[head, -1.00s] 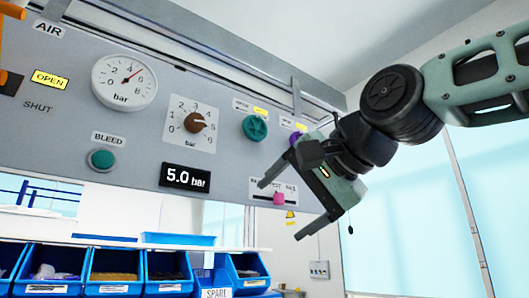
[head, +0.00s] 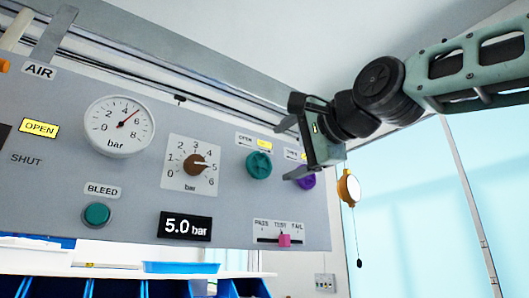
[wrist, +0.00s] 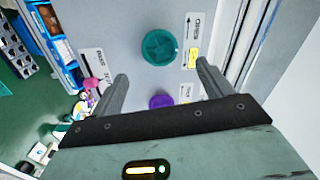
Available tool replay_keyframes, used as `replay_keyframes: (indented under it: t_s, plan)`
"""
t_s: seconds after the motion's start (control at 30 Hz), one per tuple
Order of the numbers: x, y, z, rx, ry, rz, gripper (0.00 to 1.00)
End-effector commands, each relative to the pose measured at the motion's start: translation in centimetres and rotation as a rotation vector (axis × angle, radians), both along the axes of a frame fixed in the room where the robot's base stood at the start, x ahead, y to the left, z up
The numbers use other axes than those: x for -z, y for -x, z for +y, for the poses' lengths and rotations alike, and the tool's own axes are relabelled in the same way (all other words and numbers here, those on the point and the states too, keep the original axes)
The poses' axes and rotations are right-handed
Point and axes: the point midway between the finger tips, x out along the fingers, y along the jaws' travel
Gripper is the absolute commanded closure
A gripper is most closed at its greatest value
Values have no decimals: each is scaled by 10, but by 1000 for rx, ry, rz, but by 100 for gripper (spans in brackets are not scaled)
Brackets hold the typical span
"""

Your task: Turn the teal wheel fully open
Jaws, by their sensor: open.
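The teal wheel (head: 259,164) is mounted on the grey panel, right of the brown knob. It also shows in the wrist view (wrist: 159,47), just beyond my fingertips. My gripper (head: 288,150) is open and empty, to the right of the wheel in the head view. In the wrist view my gripper's two fingers (wrist: 160,71) point towards the panel, one on each side of the wheel's line, apart from it. A label (head: 254,142) with a yellow patch sits above the wheel.
A purple wheel (head: 306,181) sits right of the teal one, partly behind my gripper. A pink slider (head: 284,240) lies below. The brown knob (head: 195,165) and the display (head: 185,227), reading 5.0 bar, are to the left. A yellow hanging device (head: 348,188) is at the right.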

Motion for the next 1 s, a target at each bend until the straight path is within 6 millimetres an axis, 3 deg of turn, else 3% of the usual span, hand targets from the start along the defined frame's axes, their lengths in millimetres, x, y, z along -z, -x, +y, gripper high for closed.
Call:
replay_keyframes:
  t_s: [0.2, 0.4, 0.87, 1.0]
  plan:
    - [-4, -38, 26, -1, 1, 3, 21]
    - [-3, -61, 41, -1, 1, 2, 21]
    - [0, -70, 48, 0, 0, 0, 21]
    - [0, -70, 47, 0, 0, 0, 60]
